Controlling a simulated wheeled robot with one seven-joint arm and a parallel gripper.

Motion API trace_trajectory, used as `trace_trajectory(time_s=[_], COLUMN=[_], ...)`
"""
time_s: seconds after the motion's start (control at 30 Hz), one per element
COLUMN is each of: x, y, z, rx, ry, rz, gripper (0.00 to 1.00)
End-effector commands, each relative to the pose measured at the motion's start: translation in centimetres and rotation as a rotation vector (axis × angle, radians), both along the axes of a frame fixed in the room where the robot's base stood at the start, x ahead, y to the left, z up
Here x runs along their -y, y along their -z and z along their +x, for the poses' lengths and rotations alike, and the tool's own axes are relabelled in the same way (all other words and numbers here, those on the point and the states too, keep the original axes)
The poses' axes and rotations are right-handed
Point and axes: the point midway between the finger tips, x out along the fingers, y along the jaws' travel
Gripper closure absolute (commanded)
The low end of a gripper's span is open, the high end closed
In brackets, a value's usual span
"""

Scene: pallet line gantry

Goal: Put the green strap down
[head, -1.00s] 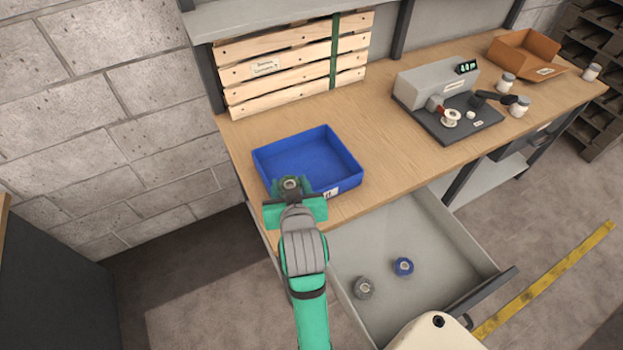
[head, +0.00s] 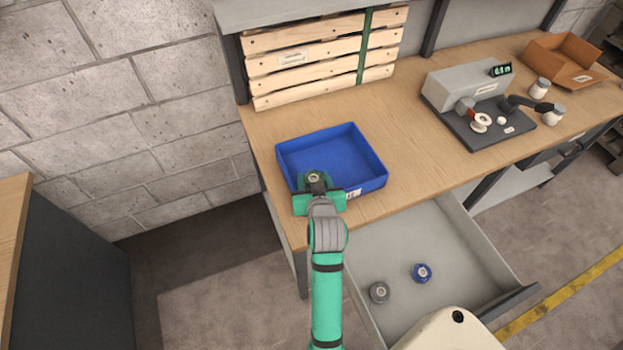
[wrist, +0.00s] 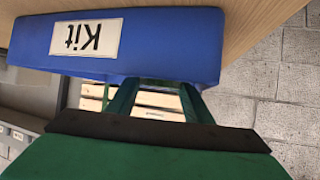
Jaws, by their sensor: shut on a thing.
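The green strap (head: 314,179) is a small dark green coil with a grey centre. My gripper (head: 316,186) is shut on it, at the front left of the blue kit tray (head: 371,182), just past the front wall. I cannot tell whether the coil touches the tray floor. In the wrist view the tray's front wall (wrist: 180,45), with an upside-down "Kit" label, hides my fingertips and the coil. The fingers (wrist: 155,98) stand apart there.
The tray is on the wooden bench (head: 400,125), before a slatted crate (head: 320,62). A grey device (head: 468,88) stands at right. The bench middle is clear.

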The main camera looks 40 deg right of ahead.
Motion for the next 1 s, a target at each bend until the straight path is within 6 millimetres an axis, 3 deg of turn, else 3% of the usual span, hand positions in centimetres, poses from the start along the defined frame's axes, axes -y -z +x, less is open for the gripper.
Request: trace_trajectory(time_s=[0.2, 0.9, 0.93, 1.0], x=[0.8, -0.2, -0.2, -0.2], y=[0.5, 1.9, 2.0, 2.0], z=[-0.4, 0.1, 0.1, 0.1], rx=[0.002, -0.001, -0.002, -0.004], ry=[0.015, -0.004, -0.004, -0.004], rz=[-0.001, 0.002, 0.002, 0.003], gripper=[0.8, 0.8, 0.49, 0.46])
